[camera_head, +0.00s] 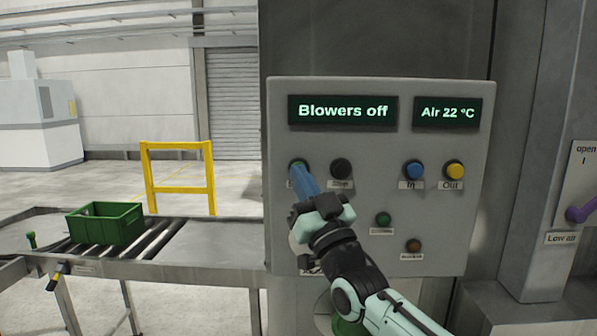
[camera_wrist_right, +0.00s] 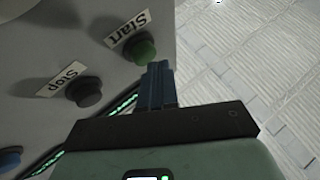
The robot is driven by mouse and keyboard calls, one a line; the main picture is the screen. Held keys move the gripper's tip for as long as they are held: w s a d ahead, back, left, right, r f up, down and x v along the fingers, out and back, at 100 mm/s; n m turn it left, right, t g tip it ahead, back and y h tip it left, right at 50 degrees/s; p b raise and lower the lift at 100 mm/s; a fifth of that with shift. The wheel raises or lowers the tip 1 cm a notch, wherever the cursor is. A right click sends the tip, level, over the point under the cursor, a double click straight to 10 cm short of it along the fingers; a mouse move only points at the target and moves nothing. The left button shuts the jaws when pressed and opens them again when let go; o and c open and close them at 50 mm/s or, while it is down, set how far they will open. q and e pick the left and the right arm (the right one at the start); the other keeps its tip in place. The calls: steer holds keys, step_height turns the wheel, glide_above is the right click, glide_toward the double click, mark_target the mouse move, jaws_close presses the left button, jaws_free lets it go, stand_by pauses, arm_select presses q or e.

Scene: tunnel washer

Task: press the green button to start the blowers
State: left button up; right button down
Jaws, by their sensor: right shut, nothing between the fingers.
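The green start button (camera_head: 298,166) is at the upper left of the button rows on the grey control panel (camera_head: 375,235). In the head view its lower part is hidden behind my right gripper (camera_head: 300,174). The wrist view shows the green button (camera_wrist_right: 144,51) beside its "Start" label, just beyond the blue fingertips (camera_wrist_right: 158,66). My right gripper is shut and empty, its tips at or very near the button; I cannot tell whether they touch it. The display (camera_head: 343,111) reads "Blowers off". My left gripper is not in view.
The black stop button (camera_head: 341,168) is right of the start button. Blue (camera_head: 414,170) and yellow (camera_head: 454,170) buttons sit further right. A smaller green button (camera_head: 383,219) is lower down. A green crate (camera_head: 105,224) stands on a roller conveyor at left, near a yellow rail (camera_head: 180,189).

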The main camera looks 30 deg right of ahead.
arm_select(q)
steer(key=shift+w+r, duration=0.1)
arm_select(e)
steer(key=shift+w+d, duration=0.25)
steer(key=shift+w, duration=0.15)
stand_by(0.7)
stand_by(0.3)
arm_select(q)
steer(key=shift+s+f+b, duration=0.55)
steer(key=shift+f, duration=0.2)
arm_select(e)
steer(key=shift+s+a, duration=0.5)
steer(key=shift+s, duration=0.3)
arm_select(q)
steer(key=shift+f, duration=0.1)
